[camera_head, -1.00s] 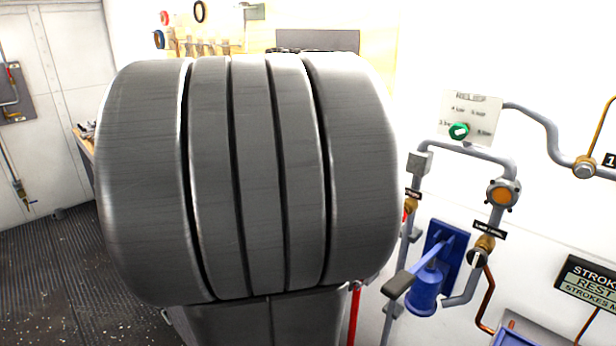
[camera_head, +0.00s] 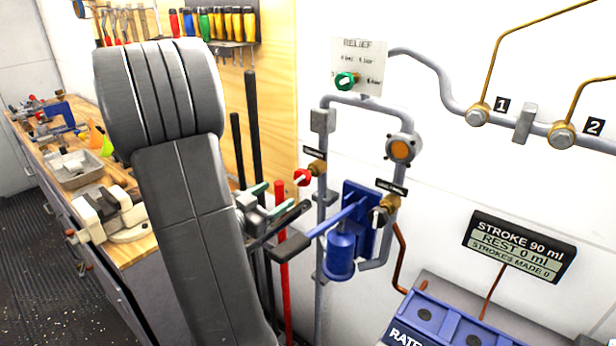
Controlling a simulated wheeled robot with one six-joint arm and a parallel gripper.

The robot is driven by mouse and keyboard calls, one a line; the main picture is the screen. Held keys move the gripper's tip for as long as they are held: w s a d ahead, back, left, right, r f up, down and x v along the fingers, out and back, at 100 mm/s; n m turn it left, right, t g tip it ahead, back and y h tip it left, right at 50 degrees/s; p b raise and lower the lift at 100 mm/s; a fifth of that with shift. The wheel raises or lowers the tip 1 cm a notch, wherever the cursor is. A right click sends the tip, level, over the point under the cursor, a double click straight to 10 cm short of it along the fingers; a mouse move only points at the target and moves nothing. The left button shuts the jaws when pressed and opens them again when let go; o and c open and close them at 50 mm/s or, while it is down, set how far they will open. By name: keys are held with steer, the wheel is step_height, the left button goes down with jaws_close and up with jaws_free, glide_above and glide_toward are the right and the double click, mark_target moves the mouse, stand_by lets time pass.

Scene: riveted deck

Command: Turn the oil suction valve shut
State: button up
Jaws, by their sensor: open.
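A small valve with a red knob (camera_head: 303,177) sits on the left upright grey pipe, with a dark label above it too small to read. A second valve with a black and pale knob (camera_head: 378,217) sits on the right pipe branch under another label. I cannot read which one is the oil suction valve. My gripper (camera_head: 274,201) shows partly beyond my grey arm, left of and a little below the red knob. Its dark fingers with green parts are open and apart from the knob. My arm hides the gripper's base.
A green relief knob (camera_head: 346,81) is above. A stroke display (camera_head: 519,246) is at right. A cluttered workbench (camera_head: 137,245) stands left. A red bar (camera_head: 283,270) stands below the gripper.

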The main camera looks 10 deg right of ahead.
mark_target(299, 181)
steer(key=p+x, duration=0.2)
steer(key=x, duration=1)
steer(key=shift+c, duration=0.5)
steer(key=c, duration=0.9)
